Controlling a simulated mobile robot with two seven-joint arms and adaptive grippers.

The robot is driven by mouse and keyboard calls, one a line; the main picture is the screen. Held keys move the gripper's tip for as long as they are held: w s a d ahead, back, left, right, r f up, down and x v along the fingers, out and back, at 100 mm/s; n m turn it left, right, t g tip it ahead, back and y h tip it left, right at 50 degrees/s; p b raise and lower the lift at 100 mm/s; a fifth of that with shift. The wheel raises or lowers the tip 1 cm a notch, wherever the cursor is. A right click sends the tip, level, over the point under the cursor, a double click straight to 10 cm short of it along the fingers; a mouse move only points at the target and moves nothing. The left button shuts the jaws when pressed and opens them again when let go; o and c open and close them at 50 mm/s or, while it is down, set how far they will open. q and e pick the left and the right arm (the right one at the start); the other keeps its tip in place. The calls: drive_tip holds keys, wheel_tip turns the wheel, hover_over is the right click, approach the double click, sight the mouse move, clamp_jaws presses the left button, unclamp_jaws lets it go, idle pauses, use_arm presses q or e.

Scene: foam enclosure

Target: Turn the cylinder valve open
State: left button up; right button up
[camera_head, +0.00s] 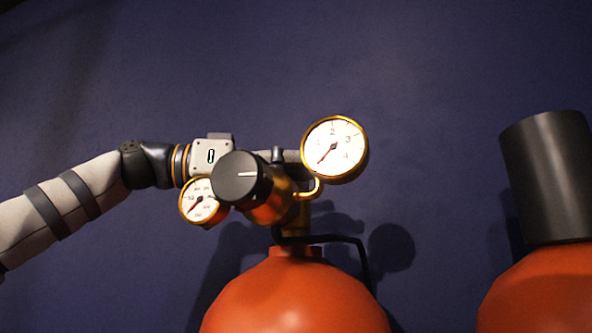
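An orange cylinder (295,298) stands upright at the lower middle, with brass valve fittings (285,207) on top. My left gripper (280,157) reaches in from the left, behind the knob and beside the fittings. Its fingers are largely hidden by the knob and large gauge, so I cannot tell its opening or contact. My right gripper is out of view.
A second orange cylinder (545,291) with a tall black cap (548,178) stands at the right. A thin black hose (365,262) runs down from the fittings. A dark blue wall (440,80) is behind; the space above the gauges is clear.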

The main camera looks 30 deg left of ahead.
use_arm(q)
drive_tip(key=c, duration=1)
drive_tip(key=shift+s+n+t+y, duration=0.1)
drive_tip(key=shift+n+t+y, duration=0.4)
drive_tip(key=shift+t, duration=0.1)
drive_tip(key=shift+n+t+y, duration=0.3)
drive_tip(key=shift+t, duration=0.1)
drive_tip(key=o, duration=1.2)
drive_tip(key=shift+c, duration=0.2)
drive_tip(key=v, duration=1.1)
drive_tip(key=shift+s+a, duration=0.2)
drive_tip(key=shift+a, duration=0.15)
